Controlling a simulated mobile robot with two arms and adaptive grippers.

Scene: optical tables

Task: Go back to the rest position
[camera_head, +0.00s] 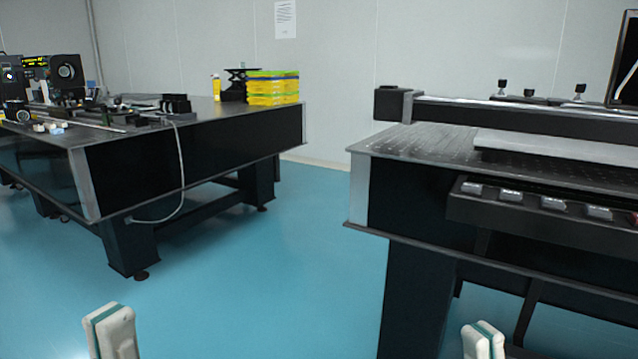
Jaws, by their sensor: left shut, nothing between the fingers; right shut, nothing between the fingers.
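My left gripper (111,330) shows at the bottom left edge, with only its pale, teal-edged finger ends in view. Its fingers are together and hold nothing. My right gripper (483,340) shows at the bottom right edge, also with only its finger ends in view. Its fingers are shut and empty. Both grippers are seen against the floor and the lower part of the right table, touching nothing visible. The rest of both arms is out of view.
An optical table (240,136) with instruments and a yellow-green stack (272,88) stands at the left. Another optical table (400,141) with a dark rail (520,115) and a row of switches stands at the right. Clear blue floor (290,260) lies between them.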

